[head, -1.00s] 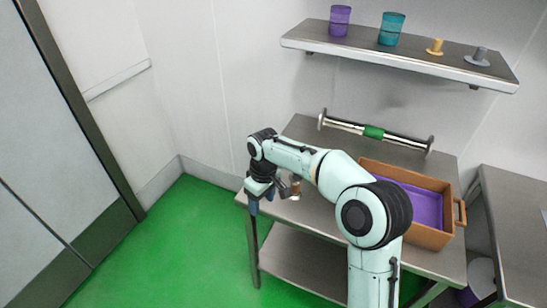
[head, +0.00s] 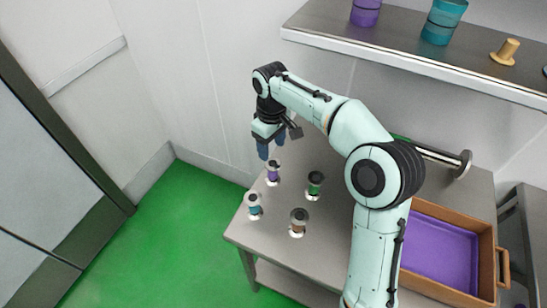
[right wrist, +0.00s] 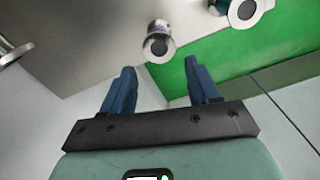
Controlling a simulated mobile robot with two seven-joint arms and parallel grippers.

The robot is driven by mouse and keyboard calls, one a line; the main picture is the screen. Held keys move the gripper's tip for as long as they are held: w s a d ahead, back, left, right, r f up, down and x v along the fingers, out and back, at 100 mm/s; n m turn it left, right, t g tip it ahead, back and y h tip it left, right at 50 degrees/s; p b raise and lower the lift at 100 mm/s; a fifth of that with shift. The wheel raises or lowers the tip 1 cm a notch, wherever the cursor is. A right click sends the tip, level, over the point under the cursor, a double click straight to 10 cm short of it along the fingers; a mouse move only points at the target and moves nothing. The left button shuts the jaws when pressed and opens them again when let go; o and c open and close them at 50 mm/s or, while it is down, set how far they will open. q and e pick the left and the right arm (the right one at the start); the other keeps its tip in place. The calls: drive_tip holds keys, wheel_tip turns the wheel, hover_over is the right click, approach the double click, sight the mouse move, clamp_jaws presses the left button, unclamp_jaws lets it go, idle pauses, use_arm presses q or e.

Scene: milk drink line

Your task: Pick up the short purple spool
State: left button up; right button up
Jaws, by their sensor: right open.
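The short purple spool (head: 273,172) stands upright on the metal table near its back left edge. My right gripper (head: 270,152) is just above and slightly behind it in the head view, its blue fingers pointing down, open and empty. In the right wrist view, a spool with a purple band (right wrist: 158,38) shows end-on beyond the gap between the fingers (right wrist: 162,82), apart from both. My left gripper is not in view.
A green spool (head: 314,186), a teal spool (head: 254,206) and a brown spool (head: 298,222) stand nearby on the table (head: 340,235). A brown crate (head: 440,286) with a purple inside is at right. A shelf (head: 420,55) holding cups hangs above.

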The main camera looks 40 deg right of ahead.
sight(272, 163)
drive_tip(key=shift+w+d+f, duration=0.1)
drive_tip(key=shift+w+f, duration=0.05)
drive_tip(key=shift+f, duration=0.05)
drive_tip(key=f, duration=0.3)
drive_tip(key=f+b, duration=0.1)
drive_tip(key=f, duration=0.2)
drive_tip(key=shift+s+f, duration=0.2)
drive_tip(key=shift+f, duration=0.2)
drive_tip(key=shift+w+f+b, duration=0.1)
drive_tip(key=shift+f+b, duration=0.3)
drive_tip(key=shift+f, duration=2.65)
drive_tip(key=shift+r, duration=0.1)
drive_tip(key=c, duration=1)
